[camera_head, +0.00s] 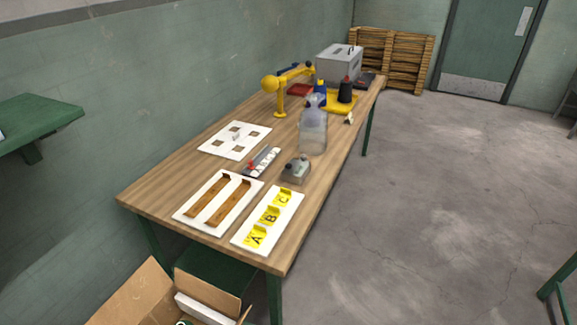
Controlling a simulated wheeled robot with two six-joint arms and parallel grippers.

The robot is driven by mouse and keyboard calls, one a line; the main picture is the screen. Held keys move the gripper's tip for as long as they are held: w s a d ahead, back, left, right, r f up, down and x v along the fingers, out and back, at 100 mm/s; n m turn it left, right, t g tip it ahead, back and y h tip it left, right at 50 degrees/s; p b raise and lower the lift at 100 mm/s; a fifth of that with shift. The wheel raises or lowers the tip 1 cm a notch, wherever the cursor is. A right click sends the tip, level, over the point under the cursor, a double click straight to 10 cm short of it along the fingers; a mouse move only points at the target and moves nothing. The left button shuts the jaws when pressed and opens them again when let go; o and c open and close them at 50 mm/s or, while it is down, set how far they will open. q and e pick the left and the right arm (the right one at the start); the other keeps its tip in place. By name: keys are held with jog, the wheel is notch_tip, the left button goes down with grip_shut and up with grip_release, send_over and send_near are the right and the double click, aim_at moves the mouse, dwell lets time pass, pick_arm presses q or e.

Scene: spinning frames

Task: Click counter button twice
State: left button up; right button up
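A small grey device (295,174) with rounded knobs on top sits on the wooden table (170,187), near its right edge. It may be the counter, but it is too small to tell, and I cannot make out a display. A grey bar with white segments and a red part (262,161) lies to its left; I cannot tell what it is. Neither of my grippers is in view.
A white board with yellow A, B, C pieces (268,219) and a white board with brown strips (218,201) lie at the near end. A clear bottle (313,136) and yellow lamp-like arm (280,96) stand behind. An open cardboard box (205,288) is below.

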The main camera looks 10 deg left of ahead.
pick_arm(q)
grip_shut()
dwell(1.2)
